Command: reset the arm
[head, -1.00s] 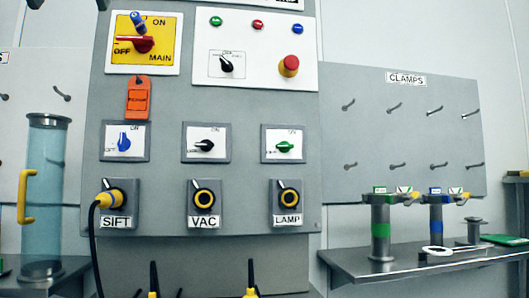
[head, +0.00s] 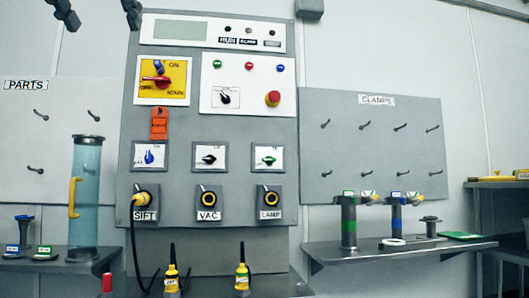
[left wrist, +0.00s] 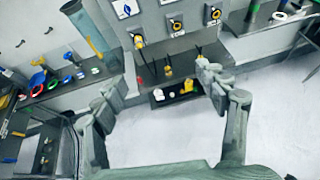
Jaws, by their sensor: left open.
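My left gripper (head: 100,12) shows at the top left of the head view, its two dark fingers spread apart with nothing between them. In the left wrist view my left gripper (left wrist: 162,82) is also open and empty, its fingers framing the lower shelf and the floor. It is apart from the grey control panel (head: 180,235). My right gripper is not in view.
A yellow plug sits in the SIFT socket (head: 146,194). A clear cylinder with a yellow handle (head: 86,190) stands left of the panel. Clamped spools (head: 349,225) stand on the right shelf (head: 400,249). Two yellow-and-black plugs (head: 171,277) stand below the panel.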

